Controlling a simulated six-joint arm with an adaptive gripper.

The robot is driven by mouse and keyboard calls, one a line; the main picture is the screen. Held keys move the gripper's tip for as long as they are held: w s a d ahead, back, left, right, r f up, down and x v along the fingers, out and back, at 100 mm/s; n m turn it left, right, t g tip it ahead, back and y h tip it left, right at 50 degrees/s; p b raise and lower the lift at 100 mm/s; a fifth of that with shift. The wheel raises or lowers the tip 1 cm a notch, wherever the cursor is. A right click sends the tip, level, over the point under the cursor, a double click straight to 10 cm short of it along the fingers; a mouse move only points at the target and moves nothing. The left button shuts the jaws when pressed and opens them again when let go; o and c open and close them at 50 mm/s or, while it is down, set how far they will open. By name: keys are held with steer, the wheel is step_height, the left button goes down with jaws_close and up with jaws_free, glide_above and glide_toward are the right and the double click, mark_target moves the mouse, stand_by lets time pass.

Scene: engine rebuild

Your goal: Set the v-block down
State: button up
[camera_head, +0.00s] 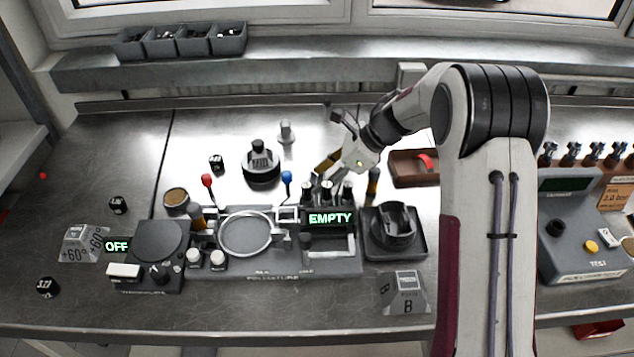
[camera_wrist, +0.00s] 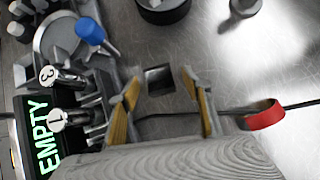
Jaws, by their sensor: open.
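My gripper (camera_head: 332,142) is open above the back of the bench, behind the "EMPTY" display. In the wrist view its two yellow-padded fingers (camera_wrist: 160,84) stand apart with nothing clamped between them. A small dark square piece (camera_wrist: 160,79) shows on the bench between the fingertips; I cannot tell whether it is the v-block or whether a finger touches it. A grey angled block marked "B" (camera_head: 405,293) stands at the front edge, and another marked "+60°" (camera_head: 82,243) stands at the left. No piece is clearly recognisable as the v-block.
The "EMPTY" station (camera_head: 331,218) with numbered levers stands close to my gripper. A blue-topped lever (camera_head: 287,177), a dark round part (camera_head: 261,165) and a brown tray (camera_head: 409,168) are nearby. A dark square tray (camera_head: 420,250) sits right of the station.

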mark_target(321, 179)
jaws_close()
steer(key=shift+r, duration=0.2)
step_height(321, 179, up, 10)
steer(key=shift+f, duration=0.15)
stand_by(0.6)
stand_by(0.4)
